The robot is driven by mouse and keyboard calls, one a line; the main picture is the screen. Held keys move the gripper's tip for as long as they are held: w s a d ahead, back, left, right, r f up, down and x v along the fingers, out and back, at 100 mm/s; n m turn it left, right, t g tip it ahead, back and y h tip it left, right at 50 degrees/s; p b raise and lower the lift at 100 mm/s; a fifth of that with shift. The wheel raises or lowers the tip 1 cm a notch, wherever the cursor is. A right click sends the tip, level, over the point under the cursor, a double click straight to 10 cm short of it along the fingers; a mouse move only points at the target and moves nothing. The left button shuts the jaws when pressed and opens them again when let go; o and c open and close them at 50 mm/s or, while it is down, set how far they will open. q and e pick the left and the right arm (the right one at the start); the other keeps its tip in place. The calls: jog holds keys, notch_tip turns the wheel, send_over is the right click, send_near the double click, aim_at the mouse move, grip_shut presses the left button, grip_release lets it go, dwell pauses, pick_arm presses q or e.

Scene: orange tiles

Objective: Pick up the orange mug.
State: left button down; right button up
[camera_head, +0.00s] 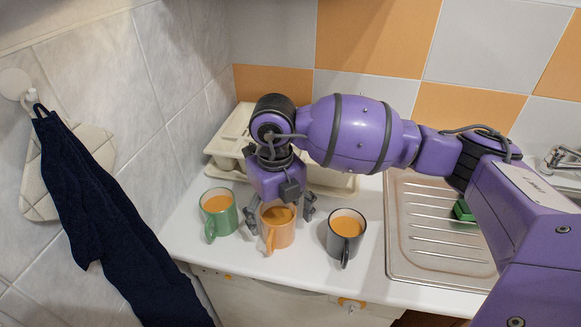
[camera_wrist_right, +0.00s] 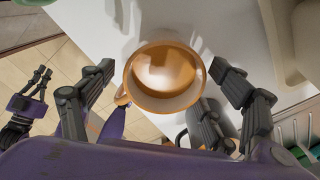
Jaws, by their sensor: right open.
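The orange mug (camera_head: 279,234) stands upright on the white counter between a green mug and a dark grey mug, filled with something orange-brown. Its handle points toward the front. My right gripper (camera_head: 279,211) is open above and behind it, with one finger on each side of the mug. In the right wrist view the orange mug (camera_wrist_right: 165,75) shows from above between the two spread fingers of my right gripper (camera_wrist_right: 163,69), with gaps on both sides. My left gripper (camera_wrist_right: 43,76) shows small at the left of that view, away from the mugs; its opening is unclear.
The green mug (camera_head: 222,221) stands close at the left and the dark grey mug (camera_head: 344,241) close at the right. A cream dish rack (camera_head: 225,155) is behind, a metal sink drainer (camera_head: 425,235) at the right. A dark blue towel (camera_head: 105,215) hangs at the left wall.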

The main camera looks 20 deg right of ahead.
jog(key=f, duration=0.4)
jog(key=shift+w+f, duration=0.1)
jog(key=shift+w, duration=0.15)
jog(key=shift+c, duration=0.4)
jog(key=c, duration=1.7)
